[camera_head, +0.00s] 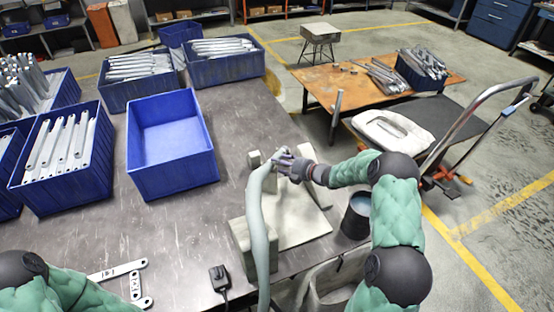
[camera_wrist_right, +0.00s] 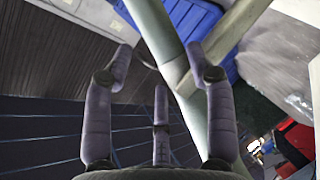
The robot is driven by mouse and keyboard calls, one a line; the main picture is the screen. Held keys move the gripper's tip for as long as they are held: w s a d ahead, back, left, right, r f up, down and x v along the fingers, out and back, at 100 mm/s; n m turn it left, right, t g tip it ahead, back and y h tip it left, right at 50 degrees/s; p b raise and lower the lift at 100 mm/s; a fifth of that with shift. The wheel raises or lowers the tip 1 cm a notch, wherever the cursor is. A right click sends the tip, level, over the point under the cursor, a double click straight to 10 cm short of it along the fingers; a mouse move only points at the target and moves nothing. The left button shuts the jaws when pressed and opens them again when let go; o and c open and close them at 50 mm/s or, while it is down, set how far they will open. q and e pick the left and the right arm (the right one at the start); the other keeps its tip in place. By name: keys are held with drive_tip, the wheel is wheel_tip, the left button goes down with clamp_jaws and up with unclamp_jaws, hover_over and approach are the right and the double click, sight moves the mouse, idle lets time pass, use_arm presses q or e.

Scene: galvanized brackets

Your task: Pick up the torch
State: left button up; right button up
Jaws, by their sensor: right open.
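The torch (camera_head: 258,215) shows in the head view as a long, curved, pale grey-green tube. It lies over the grey blocks of a stand (camera_head: 240,245) near the table's front right and runs down past the picture's bottom edge. My right gripper (camera_head: 290,166) is at its far end, coming from the right. In the right wrist view the right gripper (camera_wrist_right: 160,55) is open, and the pale tube (camera_wrist_right: 153,32) crosses between and beyond its fingertips; contact cannot be told. My left arm shows at the bottom left, but its gripper is out of view.
An empty blue bin (camera_head: 170,175) stands left of the stand. Several blue bins with metal brackets (camera_head: 60,150) line the left and back. Loose brackets (camera_head: 130,275), a small black device (camera_head: 218,278) and a dark cup (camera_head: 357,214) are nearby. The table's middle (camera_head: 225,205) is bare.

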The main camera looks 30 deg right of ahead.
sight(277, 157)
drive_tip(key=b+x, duration=0.1)
drive_tip(key=x, duration=0.2)
drive_tip(key=shift+w+a+f, duration=0.1)
drive_tip(key=shift+w+f, duration=0.05)
drive_tip(key=shift+w, duration=0.2)
drive_tip(key=c, duration=0.8)
